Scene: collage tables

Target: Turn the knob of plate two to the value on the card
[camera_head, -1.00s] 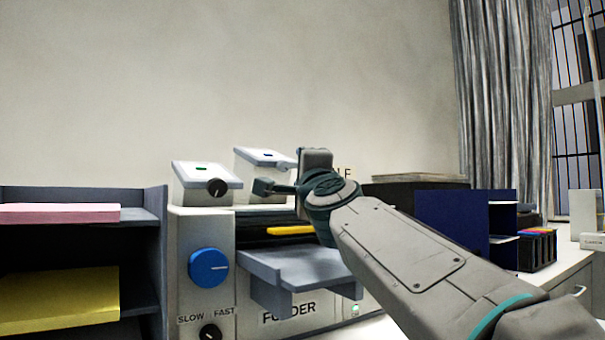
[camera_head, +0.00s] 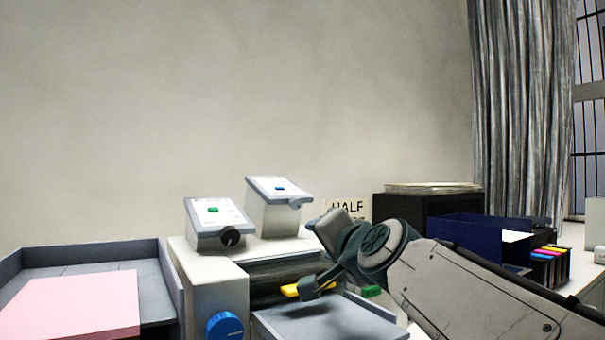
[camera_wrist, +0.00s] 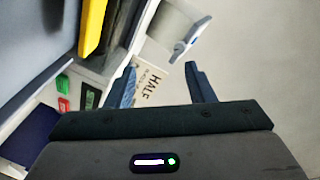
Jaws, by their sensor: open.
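Two white sloped boxes stand on the folder machine: a left one (camera_head: 215,217) with a green mark and a black knob (camera_head: 230,237), and a right one (camera_head: 275,207) with a blue mark and a grey knob (camera_head: 296,203). No number is readable, so which is plate two I cannot tell. The card (camera_head: 347,207) behind my gripper reads "HALF"; its lower line is partly hidden. It also shows in the wrist view (camera_wrist: 153,84). My gripper (camera_head: 314,255) is open and empty, right of and below the boxes in the head view, its fingers (camera_wrist: 160,70) apart.
The folder machine (camera_head: 205,290) has a large blue knob (camera_head: 223,326), a yellow bar (camera_head: 290,290) and a grey tray (camera_head: 315,322). A grey shelf (camera_head: 90,255) with pink paper (camera_head: 75,305) stands left. A black box (camera_head: 405,206) and blue holder (camera_head: 470,232) stand right.

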